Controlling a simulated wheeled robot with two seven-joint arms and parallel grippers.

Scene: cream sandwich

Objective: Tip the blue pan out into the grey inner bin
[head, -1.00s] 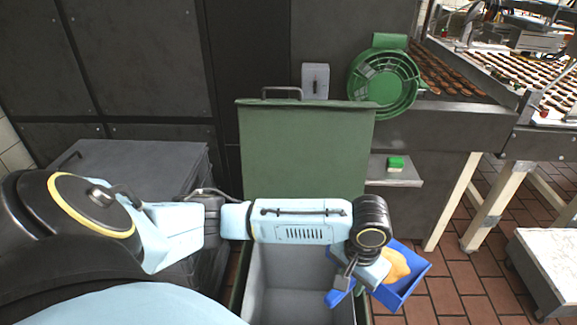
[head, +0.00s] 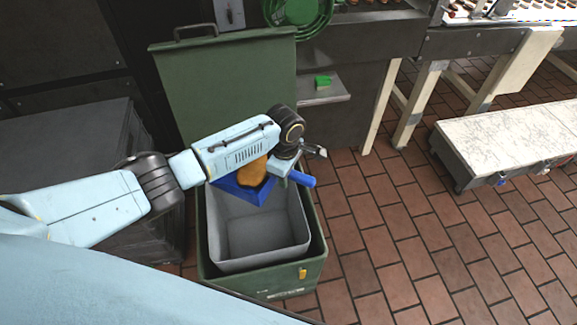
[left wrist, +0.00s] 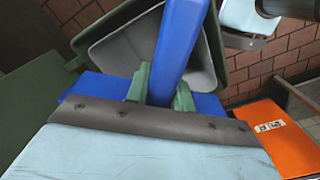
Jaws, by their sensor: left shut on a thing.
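My left gripper (head: 287,172) is shut on the handle (head: 302,180) of the blue pan (head: 236,190). The pan is over the back part of the grey inner bin (head: 262,259), with its handle pointing right. A tan-orange mass (head: 252,174) is still in the pan, partly hidden by my arm. The grey inner bin sits inside a green outer bin (head: 320,250), and its visible floor looks empty. In the left wrist view, green fingers (left wrist: 161,88) grip the blue handle (left wrist: 182,42). My right gripper is not in view.
The green lid (head: 225,95) stands open behind the bin. A dark cabinet (head: 75,140) is at the left. A low white-topped bench (head: 515,138) is at the right. Brick-tiled floor (head: 400,225) is clear between bin and bench. An orange panel (left wrist: 262,135) shows in the left wrist view.

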